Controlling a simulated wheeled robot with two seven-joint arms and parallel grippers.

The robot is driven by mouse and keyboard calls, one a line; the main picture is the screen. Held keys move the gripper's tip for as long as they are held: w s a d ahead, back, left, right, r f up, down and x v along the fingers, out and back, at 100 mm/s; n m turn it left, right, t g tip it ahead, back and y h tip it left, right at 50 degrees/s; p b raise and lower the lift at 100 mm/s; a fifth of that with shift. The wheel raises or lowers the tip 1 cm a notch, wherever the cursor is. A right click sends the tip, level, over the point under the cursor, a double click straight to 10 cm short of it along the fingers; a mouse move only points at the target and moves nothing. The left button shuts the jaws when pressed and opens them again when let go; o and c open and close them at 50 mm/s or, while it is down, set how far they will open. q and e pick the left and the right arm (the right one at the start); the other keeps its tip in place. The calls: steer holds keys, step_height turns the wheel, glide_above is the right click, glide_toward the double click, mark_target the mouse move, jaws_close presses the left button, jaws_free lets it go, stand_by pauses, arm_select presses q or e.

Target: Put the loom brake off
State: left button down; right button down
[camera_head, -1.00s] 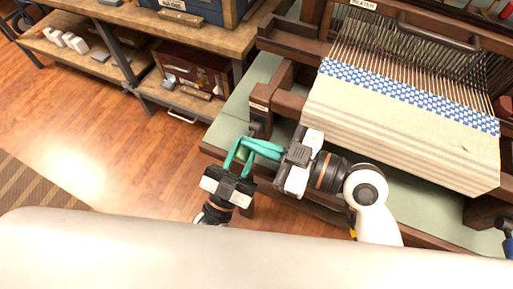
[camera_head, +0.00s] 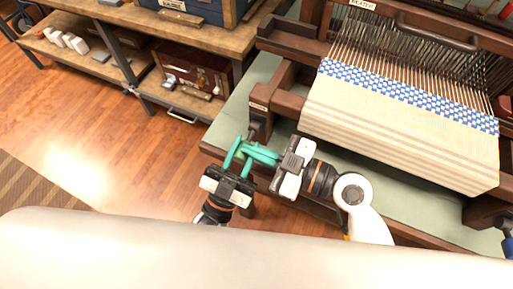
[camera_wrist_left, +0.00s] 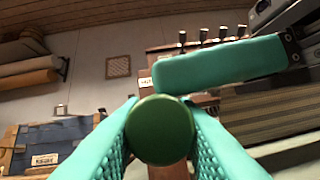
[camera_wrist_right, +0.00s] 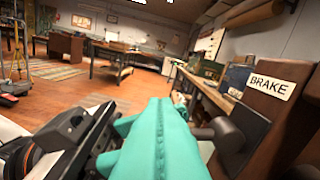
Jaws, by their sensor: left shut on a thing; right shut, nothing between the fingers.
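The loom (camera_head: 285,90) stands at the right, with a dark wooden post at its near left corner. A white BRAKE label (camera_wrist_right: 272,86) is on this post in the right wrist view. A dark lever with a rounded end (camera_wrist_right: 222,132) sticks out beside it. My left gripper (camera_head: 238,158) is shut on a round green knob (camera_wrist_left: 160,130), seen end-on in the left wrist view. My right gripper (camera_head: 250,153) is shut and empty, its teal fingers right beside the left ones. Its fingers (camera_wrist_left: 220,66) cross above the knob in the left wrist view. The knob is hidden in the head view.
Striped cloth with a blue and white band (camera_head: 400,140) covers the loom's front. A wooden shelf (camera_head: 190,95) with a chest stands at the back left.

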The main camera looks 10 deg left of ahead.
arm_select(q)
steer(key=shift+s, duration=0.1)
arm_select(e)
steer(key=shift+d+f, duration=0.1)
steer(key=shift+f, duration=0.45)
arm_select(q)
steer(key=c, duration=1.1)
jaws_free()
steer(key=shift+r, duration=0.1)
arm_select(e)
steer(key=shift+w, duration=0.1)
arm_select(q)
steer(key=shift+d, duration=0.1)
arm_select(e)
steer(key=shift+r, duration=0.15)
